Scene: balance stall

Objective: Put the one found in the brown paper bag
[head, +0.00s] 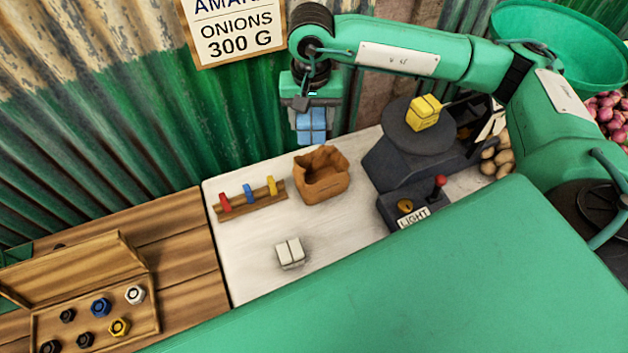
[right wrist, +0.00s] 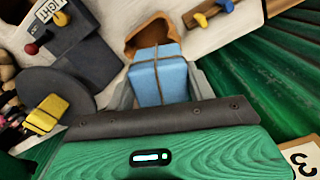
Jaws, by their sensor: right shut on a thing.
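My right gripper (head: 311,112) is shut on a blue block tied with string (head: 312,128). It holds the block in the air, behind and above the brown paper bag (head: 321,188) in the head view. In the right wrist view the blue block (right wrist: 158,82) covers part of the paper bag (right wrist: 150,33). The bag stands upright and open on the white counter. A yellow tied block (head: 424,112) sits on the dark round plate of the scale (head: 408,145). A white tied block (head: 290,253) lies on the counter's front part. My left gripper is not in view.
A wooden rack with red, blue and yellow pegs (head: 250,206) stands left of the bag. A box with red lever and LIGHT label (head: 414,216) adjoins the scale. A wooden tray of hex nuts (head: 150,328) lies at left. A sign (head: 236,32) hangs on the corrugated wall.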

